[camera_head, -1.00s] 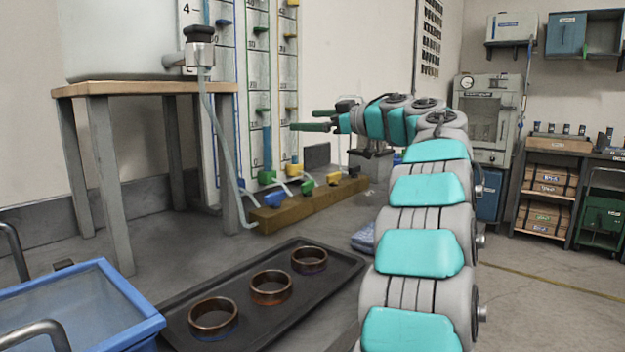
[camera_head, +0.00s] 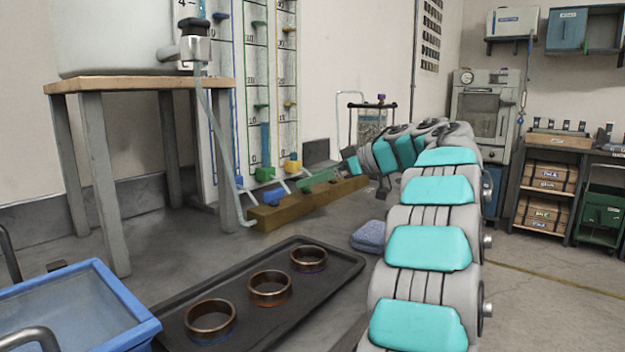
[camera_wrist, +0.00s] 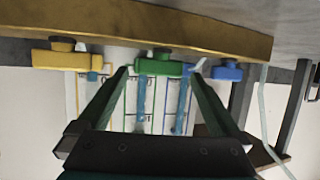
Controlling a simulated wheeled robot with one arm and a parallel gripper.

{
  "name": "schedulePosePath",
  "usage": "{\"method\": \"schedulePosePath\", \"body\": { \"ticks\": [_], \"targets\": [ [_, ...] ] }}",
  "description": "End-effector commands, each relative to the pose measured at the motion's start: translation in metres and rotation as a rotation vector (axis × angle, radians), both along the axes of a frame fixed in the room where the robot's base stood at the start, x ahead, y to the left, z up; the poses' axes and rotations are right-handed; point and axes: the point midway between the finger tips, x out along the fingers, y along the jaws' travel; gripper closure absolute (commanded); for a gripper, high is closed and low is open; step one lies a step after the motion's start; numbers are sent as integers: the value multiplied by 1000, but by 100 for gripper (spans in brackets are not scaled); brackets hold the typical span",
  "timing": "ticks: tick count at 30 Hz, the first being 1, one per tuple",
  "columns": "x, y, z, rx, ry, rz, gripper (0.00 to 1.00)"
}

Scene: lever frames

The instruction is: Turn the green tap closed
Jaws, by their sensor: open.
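The green tap (camera_wrist: 158,68) sits on the wooden block (camera_wrist: 190,32), between a yellow tap (camera_wrist: 58,60) and a blue tap (camera_wrist: 228,72) in the wrist view. Its bar handle lies along the block's length. My gripper (camera_wrist: 158,74) is open, with one finger on each side of the green tap in the picture. Whether the fingers touch it, I cannot tell. In the head view my gripper (camera_head: 318,181) is low at the block (camera_head: 288,212), and its fingers hide the green tap. The blue tap (camera_head: 275,199) shows there, left of the fingers.
Gauge tubes on a white board (camera_head: 248,60) stand behind the block. A wooden table (camera_head: 90,86) with a tank is at left. A black tray (camera_head: 325,262) with three rings and a blue bin (camera_head: 105,320) lie in front. A folded cloth (camera_head: 368,236) is on the floor.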

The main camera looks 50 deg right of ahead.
Motion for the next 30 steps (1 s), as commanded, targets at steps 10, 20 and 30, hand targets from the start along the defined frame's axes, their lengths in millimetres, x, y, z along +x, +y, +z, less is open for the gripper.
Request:
{"method": "schedulePosePath", "body": {
  "ticks": [10,20,30],
  "targets": [
    [10,4,-5,1,0,1,0],
    [10,3,-5,1,0,0,35],
    [10,3,-5,1,0,0,73]
  ]
}}
